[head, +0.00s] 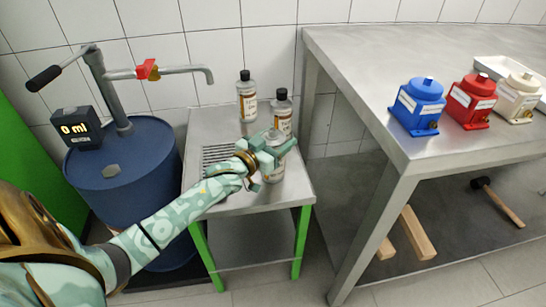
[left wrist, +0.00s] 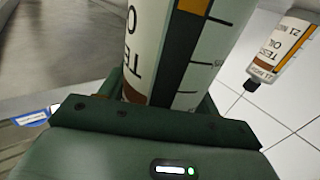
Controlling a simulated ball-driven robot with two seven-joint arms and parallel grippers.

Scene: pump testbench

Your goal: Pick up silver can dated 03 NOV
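My right gripper is out of view.
The small table (head: 230,120) has a grate at its left. A blue barrel (head: 125,180) with a pump, spout and 0 ml display stands left. A larger metal bench (head: 370,70) at right carries blue (head: 418,105), red (head: 471,100) and white (head: 517,98) pumps.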

